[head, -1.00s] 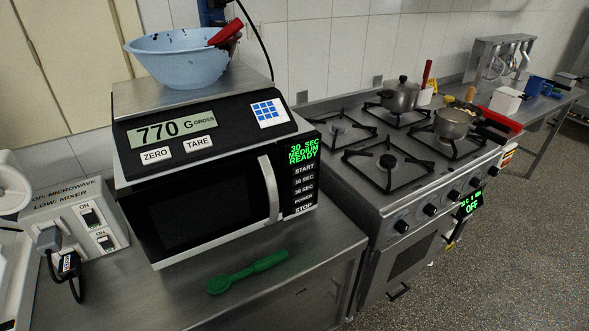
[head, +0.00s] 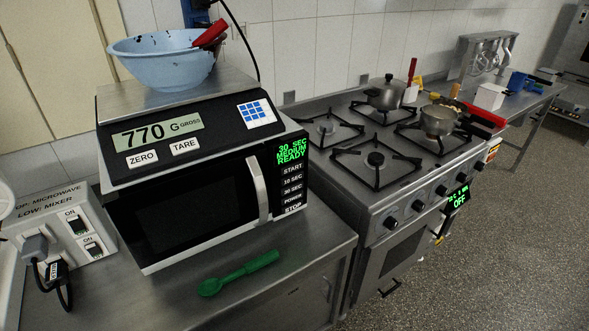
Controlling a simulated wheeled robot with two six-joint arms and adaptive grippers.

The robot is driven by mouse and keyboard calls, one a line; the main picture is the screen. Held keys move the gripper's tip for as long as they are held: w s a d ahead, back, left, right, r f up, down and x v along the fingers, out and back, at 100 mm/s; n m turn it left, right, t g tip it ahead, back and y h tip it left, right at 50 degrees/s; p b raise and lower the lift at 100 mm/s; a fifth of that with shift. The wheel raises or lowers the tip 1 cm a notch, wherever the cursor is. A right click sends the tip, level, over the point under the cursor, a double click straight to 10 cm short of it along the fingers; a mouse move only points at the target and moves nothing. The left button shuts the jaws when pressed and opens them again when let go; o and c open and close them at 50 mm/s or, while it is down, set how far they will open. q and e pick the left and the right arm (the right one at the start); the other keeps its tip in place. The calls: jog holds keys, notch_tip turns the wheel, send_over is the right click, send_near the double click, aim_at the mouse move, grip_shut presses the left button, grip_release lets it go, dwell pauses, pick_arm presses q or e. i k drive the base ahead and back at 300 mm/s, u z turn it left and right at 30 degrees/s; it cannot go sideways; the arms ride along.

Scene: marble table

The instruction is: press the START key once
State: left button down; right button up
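The START key (head: 292,168) is the top key in the column on the microwave's right-hand panel, just under the green display. The display (head: 292,151) reads 30 SEC, MEDIUM, READY. Below START are 10 SEC, 30 SEC, POWER and STOP keys. The microwave (head: 190,215) stands on a steel counter with its door closed and its handle beside the panel. Neither of my grippers shows in the head view.
A scale (head: 176,86) reading 770 G sits on the microwave, with a blue bowl (head: 160,62) on it. A green spoon (head: 238,273) lies on the counter in front. A gas stove (head: 375,160) with pots stands to the right. A switch box (head: 68,225) is at left.

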aim_at(285, 171)
jog(key=k, duration=1.25)
jog(key=z, duration=0.95)
jog(key=i, duration=1.5)
jog(key=u, duration=0.2)
